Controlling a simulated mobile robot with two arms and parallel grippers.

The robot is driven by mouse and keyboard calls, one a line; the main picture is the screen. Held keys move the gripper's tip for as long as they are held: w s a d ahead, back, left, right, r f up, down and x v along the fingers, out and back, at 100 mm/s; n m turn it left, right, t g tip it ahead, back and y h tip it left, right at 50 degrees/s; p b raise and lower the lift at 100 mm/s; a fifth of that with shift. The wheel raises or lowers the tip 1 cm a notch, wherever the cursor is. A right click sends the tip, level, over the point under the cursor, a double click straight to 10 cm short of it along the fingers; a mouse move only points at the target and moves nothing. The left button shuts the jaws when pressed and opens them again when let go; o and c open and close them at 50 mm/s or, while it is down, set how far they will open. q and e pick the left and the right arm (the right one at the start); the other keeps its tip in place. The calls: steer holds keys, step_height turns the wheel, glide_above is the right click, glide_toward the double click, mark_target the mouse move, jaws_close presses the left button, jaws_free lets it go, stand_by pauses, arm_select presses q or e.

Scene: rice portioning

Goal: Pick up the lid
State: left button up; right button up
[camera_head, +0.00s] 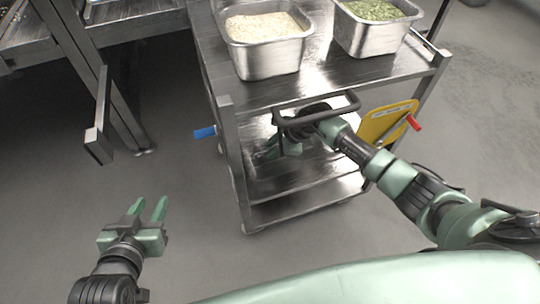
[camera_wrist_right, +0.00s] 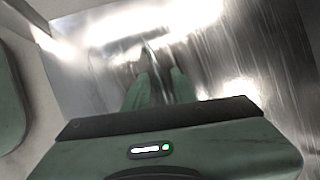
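I cannot make out the lid for certain. My right gripper (camera_head: 268,152) reaches under the cart's top, over the metal shelf below. In the right wrist view my right gripper (camera_wrist_right: 160,78) points at a shiny metal surface (camera_wrist_right: 225,50), which may be the lid or the shelf. A narrow strip of bright metal shows between its fingers; whether they grip anything is unclear. My left gripper (camera_head: 150,212) is open and empty above the floor, left of the cart.
The cart top (camera_head: 335,78) carries a metal container of pale grains (camera_head: 272,66) and one of green contents (camera_head: 372,40). A black handle bar (camera_head: 345,106) is close to my right arm. A yellow board (camera_head: 382,124) hangs at the right.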

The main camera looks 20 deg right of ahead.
jaws_close()
steer(key=shift+s+f, duration=0.1)
steer(key=shift+f, duration=0.05)
stand_by(1.0)
